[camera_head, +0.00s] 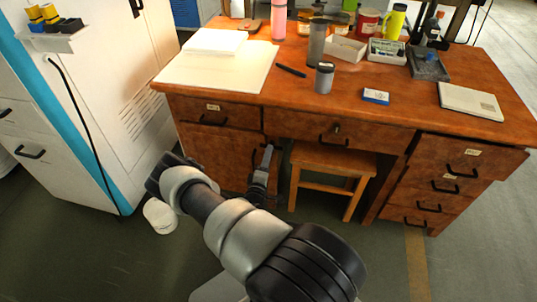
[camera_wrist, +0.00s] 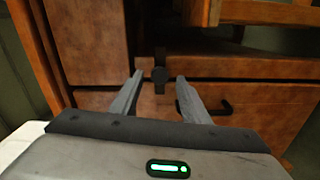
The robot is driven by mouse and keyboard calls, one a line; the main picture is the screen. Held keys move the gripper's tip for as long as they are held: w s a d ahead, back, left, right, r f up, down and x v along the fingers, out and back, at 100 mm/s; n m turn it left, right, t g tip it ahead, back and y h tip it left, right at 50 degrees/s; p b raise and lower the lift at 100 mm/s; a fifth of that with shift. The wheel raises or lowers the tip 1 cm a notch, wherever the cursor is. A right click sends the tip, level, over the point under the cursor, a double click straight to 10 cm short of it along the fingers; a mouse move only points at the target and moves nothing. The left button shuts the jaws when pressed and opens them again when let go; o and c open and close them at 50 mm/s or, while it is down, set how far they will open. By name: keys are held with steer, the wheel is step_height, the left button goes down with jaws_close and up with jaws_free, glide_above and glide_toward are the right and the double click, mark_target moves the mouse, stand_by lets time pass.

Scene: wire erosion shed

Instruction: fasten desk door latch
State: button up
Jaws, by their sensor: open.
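The wooden desk (camera_head: 405,95) has a door (camera_head: 222,155) in its left pedestal, below a drawer. My gripper (camera_head: 268,152) is at the right edge of this door, beside the knee space. In the wrist view my gripper (camera_wrist: 160,84) is open, with its two grey fingers apart. A small dark latch (camera_wrist: 160,74) with a round knob and a short bar shows between the fingertips, over a seam in the wood. Whether a finger touches it I cannot tell. In the head view my gripper and wrist hide the latch area.
A wooden stool (camera_head: 331,163) stands under the desk just right of my gripper; it also shows in the wrist view (camera_wrist: 270,14). A white machine cabinet (camera_head: 110,75) stands left. A white round object (camera_head: 159,216) is on the floor near my arm. Papers, cups and boxes cover the desktop.

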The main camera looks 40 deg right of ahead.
steer(key=p+v, duration=0.2)
steer(key=v, duration=1.3)
steer(key=shift+s+a, duration=0.25)
steer(key=shift+a, duration=0.1)
